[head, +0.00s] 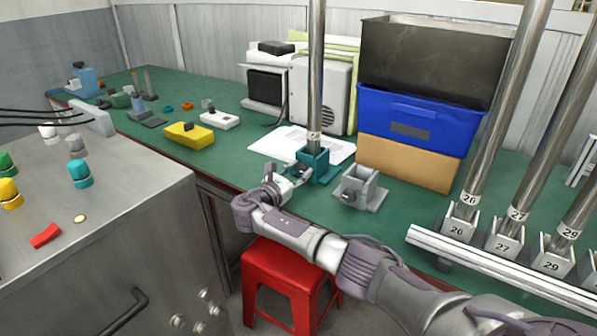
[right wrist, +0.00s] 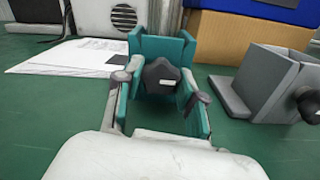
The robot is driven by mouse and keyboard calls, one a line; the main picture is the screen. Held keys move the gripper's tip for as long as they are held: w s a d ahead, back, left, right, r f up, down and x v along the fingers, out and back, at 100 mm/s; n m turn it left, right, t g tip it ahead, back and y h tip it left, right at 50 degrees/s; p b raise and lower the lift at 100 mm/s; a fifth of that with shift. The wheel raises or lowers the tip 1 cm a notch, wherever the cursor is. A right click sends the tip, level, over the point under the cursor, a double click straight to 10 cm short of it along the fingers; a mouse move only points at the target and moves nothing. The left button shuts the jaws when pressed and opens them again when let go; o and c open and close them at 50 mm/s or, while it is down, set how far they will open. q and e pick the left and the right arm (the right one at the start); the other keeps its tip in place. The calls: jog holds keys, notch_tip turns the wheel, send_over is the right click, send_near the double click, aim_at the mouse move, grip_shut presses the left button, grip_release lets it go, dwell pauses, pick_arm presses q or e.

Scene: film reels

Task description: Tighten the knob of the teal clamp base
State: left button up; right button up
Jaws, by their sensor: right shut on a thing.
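The teal clamp base (head: 318,168) stands on the green table, and a tall metal pole (head: 316,80) stands upright in it. Its dark lobed knob (right wrist: 160,75) with a small pale mark faces me in the right wrist view, in front of the teal block (right wrist: 178,48). My right gripper (head: 290,180) reaches in low at the near left side of the base. In the right wrist view the gripper (right wrist: 161,82) has a fingertip on each side of the knob and is shut on it. The finger contact is partly hard to make out. My left gripper is out of view.
A grey clamp base (head: 360,188) without a pole stands close right of the teal one. White paper (head: 285,143) lies behind. Stacked bins (head: 420,115) stand at back right, a rail of labelled poles (head: 505,270) at right. A red stool (head: 285,285) is below my arm.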

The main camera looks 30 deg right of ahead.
jog(key=o, duration=1.1)
jog(key=shift+o, duration=0.2)
jog(key=v, duration=1.2)
